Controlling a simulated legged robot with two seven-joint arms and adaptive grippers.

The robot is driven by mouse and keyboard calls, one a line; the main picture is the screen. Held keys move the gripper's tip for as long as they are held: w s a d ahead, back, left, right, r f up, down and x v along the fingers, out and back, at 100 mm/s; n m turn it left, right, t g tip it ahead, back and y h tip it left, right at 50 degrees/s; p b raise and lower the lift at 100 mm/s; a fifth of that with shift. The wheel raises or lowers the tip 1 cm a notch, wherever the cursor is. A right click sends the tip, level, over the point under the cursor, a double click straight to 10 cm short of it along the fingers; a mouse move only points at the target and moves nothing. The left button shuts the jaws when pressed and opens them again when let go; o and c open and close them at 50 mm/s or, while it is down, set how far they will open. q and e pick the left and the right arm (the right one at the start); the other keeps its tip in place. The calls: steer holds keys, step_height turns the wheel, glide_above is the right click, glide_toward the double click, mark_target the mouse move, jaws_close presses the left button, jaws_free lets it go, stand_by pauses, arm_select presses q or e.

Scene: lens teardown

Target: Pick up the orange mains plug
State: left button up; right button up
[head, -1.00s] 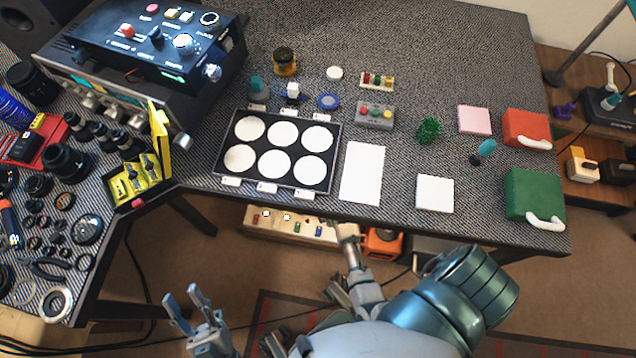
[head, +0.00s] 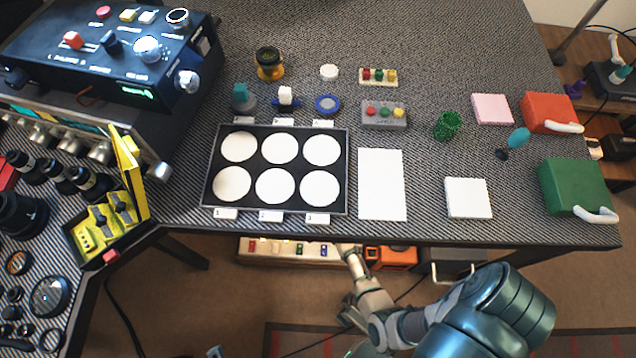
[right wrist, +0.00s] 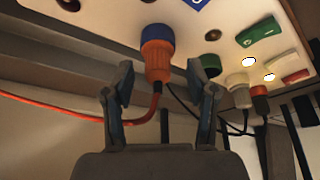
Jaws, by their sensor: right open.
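The orange mains plug (right wrist: 157,60) has a blue upper part and hangs from the underside of a pale socket panel (right wrist: 225,35) in the right wrist view. An orange cable (right wrist: 75,113) runs from it to the left. My right gripper (right wrist: 162,88) is open, one finger on each side of the plug's lower end, with visible gaps. In the head view my right gripper (head: 346,252) is at the panel (head: 285,250) under the table edge, and the plug cannot be made out there. Only a tip of my left gripper (head: 215,352) shows at the bottom edge.
More plugs, one whitish (right wrist: 238,92) and one dark and orange (right wrist: 260,98), hang right of the orange plug with dark cables. The table edge overhangs the panel. An orange box (head: 392,258) stands right of my right gripper.

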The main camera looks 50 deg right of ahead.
steer(key=shift+d+f, duration=0.15)
steer(key=shift+f, duration=0.65)
steer(key=shift+w+d+r, duration=0.15)
steer(key=shift+w+r, duration=0.05)
steer(key=shift+w, duration=0.1)
steer(key=shift+a+r, duration=0.1)
steer(key=shift+a, duration=0.1)
jaws_close()
